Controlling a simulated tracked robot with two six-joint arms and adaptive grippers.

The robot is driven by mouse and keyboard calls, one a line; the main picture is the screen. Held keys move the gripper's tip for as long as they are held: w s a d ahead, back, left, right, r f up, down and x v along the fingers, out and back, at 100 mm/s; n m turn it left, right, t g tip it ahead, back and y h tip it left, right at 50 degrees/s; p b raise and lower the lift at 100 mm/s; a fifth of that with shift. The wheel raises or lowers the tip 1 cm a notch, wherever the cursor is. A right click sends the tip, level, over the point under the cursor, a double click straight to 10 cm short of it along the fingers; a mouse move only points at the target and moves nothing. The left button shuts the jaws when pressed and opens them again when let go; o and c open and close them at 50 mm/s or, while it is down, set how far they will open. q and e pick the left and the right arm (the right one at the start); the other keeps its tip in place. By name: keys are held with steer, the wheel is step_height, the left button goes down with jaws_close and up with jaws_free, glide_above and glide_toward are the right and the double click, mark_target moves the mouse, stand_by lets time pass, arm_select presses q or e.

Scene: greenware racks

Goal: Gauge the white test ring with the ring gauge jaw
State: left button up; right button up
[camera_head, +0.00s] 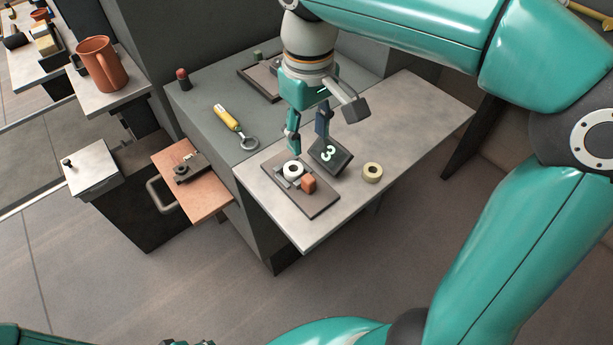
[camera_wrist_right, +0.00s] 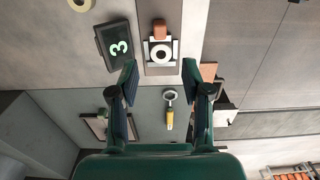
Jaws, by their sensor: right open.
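The white test ring (camera_head: 293,169) lies flat on the ring gauge, a dark base plate (camera_head: 319,203) with a grey jaw and a terracotta block (camera_head: 308,184). The ring (camera_wrist_right: 161,52) also shows in the right wrist view, against the pale jaw part next to the block. A dark display (camera_head: 331,155) reading 3 stands beside the gauge. My right gripper (camera_head: 309,139) is open and empty above the gauge; in the wrist view its fingers (camera_wrist_right: 160,73) frame the space just short of the ring. Only dark scraps, possibly my left gripper, show at the bottom edge.
A cream ring (camera_head: 372,172) lies right of the display on the pale bench. A yellow-handled loop tool (camera_head: 227,117) and a red-topped piece (camera_head: 183,79) are on the grey top. The bench's right part is clear.

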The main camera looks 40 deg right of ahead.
mark_target(309, 178)
step_height(309, 178, down, 13)
steer(key=shift+s+b, duration=0.1)
steer(key=shift+b, duration=0.65)
steer(key=shift+c, duration=0.3)
jaws_close()
